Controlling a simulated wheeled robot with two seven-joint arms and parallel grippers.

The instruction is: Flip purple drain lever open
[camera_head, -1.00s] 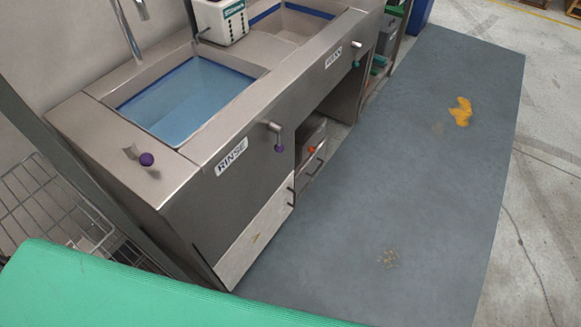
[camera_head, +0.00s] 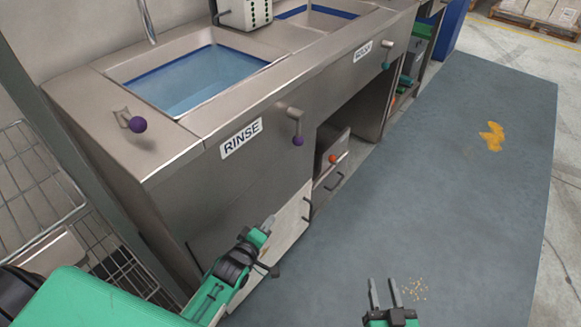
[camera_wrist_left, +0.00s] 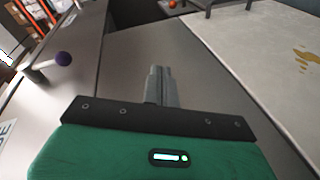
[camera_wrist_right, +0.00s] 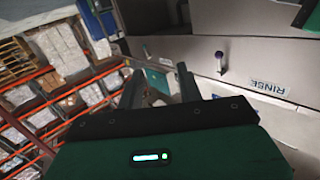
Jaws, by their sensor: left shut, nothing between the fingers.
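A lever with a purple knob (camera_head: 298,141) hangs from the sink's front panel, right of the RINSE label (camera_head: 241,138). The same knob shows at upper left in the left wrist view (camera_wrist_left: 63,58) and, inverted, in the right wrist view (camera_wrist_right: 220,55). A second purple knob (camera_head: 138,125) sits on a short stem on the counter top left of the basin. My left gripper (camera_head: 268,222) is shut and empty, below the front lever and apart from it. My right gripper (camera_head: 387,284) is open and empty, above the mat at the lower right.
The steel sink unit (camera_head: 225,185) has a rinse basin with blue water (camera_head: 195,85). A teal-knobbed lever (camera_head: 385,66) hangs further along the front. An orange knob (camera_head: 333,158) sits low by the open bay. The grey mat (camera_head: 440,180) in front is mostly clear, with a yellow spill (camera_head: 492,136).

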